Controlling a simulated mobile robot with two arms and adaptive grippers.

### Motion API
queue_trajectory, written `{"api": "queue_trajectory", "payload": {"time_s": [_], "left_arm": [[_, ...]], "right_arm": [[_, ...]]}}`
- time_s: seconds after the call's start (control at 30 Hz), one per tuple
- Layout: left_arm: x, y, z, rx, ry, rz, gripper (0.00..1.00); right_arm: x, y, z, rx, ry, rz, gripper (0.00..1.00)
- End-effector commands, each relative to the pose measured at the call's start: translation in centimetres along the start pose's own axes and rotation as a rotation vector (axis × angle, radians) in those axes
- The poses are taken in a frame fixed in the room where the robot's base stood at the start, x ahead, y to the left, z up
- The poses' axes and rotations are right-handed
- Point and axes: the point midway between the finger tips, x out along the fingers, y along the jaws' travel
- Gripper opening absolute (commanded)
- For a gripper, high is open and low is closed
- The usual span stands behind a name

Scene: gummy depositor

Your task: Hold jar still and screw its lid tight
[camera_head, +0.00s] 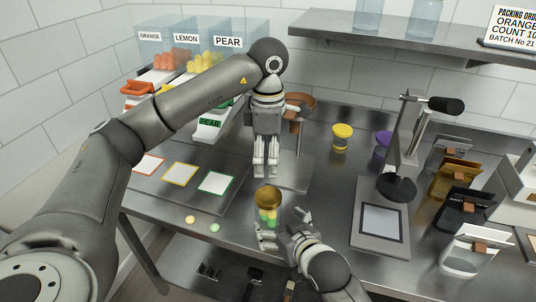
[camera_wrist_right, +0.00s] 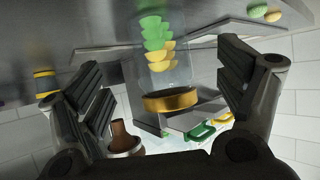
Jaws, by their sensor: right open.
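The clear jar (camera_head: 262,222) stands upright on the steel table and holds green and yellow gummies. Its gold lid (camera_head: 268,196) sits on top; how tight it is cannot be told. My right gripper (camera_head: 284,229) is open and low beside the jar. In the right wrist view the jar (camera_wrist_right: 165,65) and its lid (camera_wrist_right: 171,100) appear upside down between the spread fingers, with clear gaps on both sides. My left gripper (camera_head: 265,172) points down behind the jar, above the table and apart from the lid; its finger gap is unclear.
A scale (camera_head: 382,222) and a press-like stand (camera_head: 408,140) are to the right, with standing pouches (camera_head: 470,250) beyond. A yellow-lidded jar (camera_head: 342,136) stands behind. Two loose gummies (camera_head: 190,219) lie left of the jar. Coloured square mats (camera_head: 180,173) and labelled bins (camera_head: 190,40) are left.

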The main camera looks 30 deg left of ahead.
Motion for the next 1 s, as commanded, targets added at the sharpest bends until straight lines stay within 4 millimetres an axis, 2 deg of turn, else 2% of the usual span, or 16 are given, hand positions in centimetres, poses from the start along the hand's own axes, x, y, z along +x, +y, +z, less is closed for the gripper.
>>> {"api": "queue_trajectory", "payload": {"time_s": [0.2, 0.4, 1.0], "left_arm": [[0.0, 0.0, 0.0, 0.0, 0.0, 0.0, 0.87], [0.0, 0.0, 0.0, 0.0, 0.0, 0.0, 0.87], [0.0, 0.0, 0.0, 0.0, 0.0, 0.0, 0.87]], "right_arm": [[-3.3, 0.0, 0.0, 0.0, 0.001, 0.0, 0.89], [-4.8, 0.0, 0.0, 0.0, 0.0, 0.0, 0.89], [-5.1, 0.0, 0.0, 0.0, 0.0, 0.0, 0.89]]}}
